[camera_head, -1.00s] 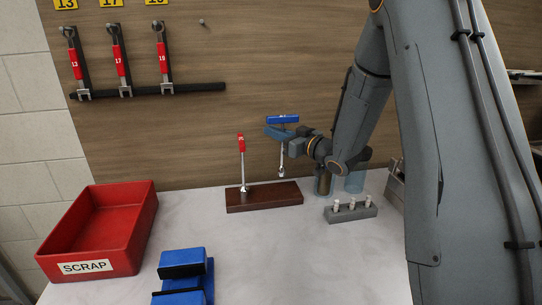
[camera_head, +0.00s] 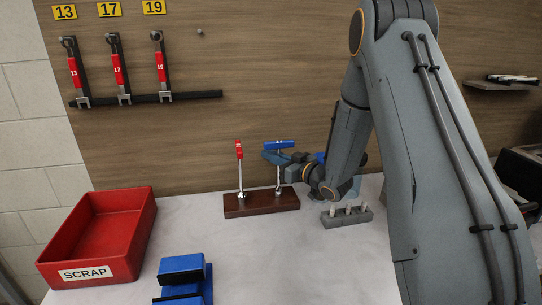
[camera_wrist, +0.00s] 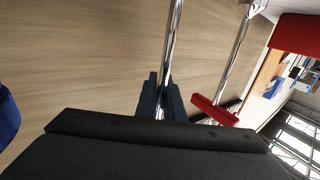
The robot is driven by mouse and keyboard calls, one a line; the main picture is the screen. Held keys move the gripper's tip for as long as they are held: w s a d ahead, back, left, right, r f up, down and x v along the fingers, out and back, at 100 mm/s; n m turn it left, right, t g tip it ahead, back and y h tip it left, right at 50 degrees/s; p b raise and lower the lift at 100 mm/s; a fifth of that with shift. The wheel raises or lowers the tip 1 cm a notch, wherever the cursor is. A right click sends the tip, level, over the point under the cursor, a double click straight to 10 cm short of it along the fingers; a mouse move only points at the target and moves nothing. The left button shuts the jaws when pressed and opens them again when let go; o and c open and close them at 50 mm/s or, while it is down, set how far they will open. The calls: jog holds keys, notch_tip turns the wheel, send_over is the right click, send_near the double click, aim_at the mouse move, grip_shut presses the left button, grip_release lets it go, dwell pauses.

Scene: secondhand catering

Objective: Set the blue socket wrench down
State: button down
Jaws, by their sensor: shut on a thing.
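The blue socket wrench (camera_head: 278,145) has a blue T-handle and a chrome shaft. It stands nearly upright over the right part of the dark wooden block (camera_head: 262,208). Its lower end meets the block's top in the head view; I cannot tell whether it is seated in a hole. My gripper (camera_head: 276,157) is shut on the shaft just below the handle, coming from the right. In the wrist view my fingers (camera_wrist: 160,98) close around the chrome shaft (camera_wrist: 173,40). A red-handled socket wrench (camera_head: 239,152) stands in the block's left part; its handle also shows in the wrist view (camera_wrist: 215,111).
A grey holder (camera_head: 347,217) with small pale pegs stands right of the block, under my arm. A red SCRAP bin (camera_head: 140,225) is at left, and a blue fixture (camera_head: 183,265) in front. Red wrenches (camera_head: 118,68) hang on the wall. The tabletop between is clear.

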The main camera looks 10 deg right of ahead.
jog(key=c, duration=1.9)
grip_release()
jog(key=shift+f, duration=0.1)
jog(key=shift+o, duration=0.2)
jog(key=b+v, duration=0.3)
jog(key=v, duration=0.9)
jog(key=s+d+f+m+g+h, duration=0.2)
jog(key=s+f+m+g+h, duration=0.35)
jog(key=h, duration=0.45)
jog(key=s+a+f+g, duration=0.1)
jog(key=s+a+g, duration=0.2)
jog(key=s, duration=0.7)
jog(key=s+a+f+m+g, duration=0.1)
jog(key=s+a+g, duration=0.2)
jog(key=s, duration=0.7)
jog(key=shift+g, duration=1.05)
jog(key=shift+s+f, duration=0.1)
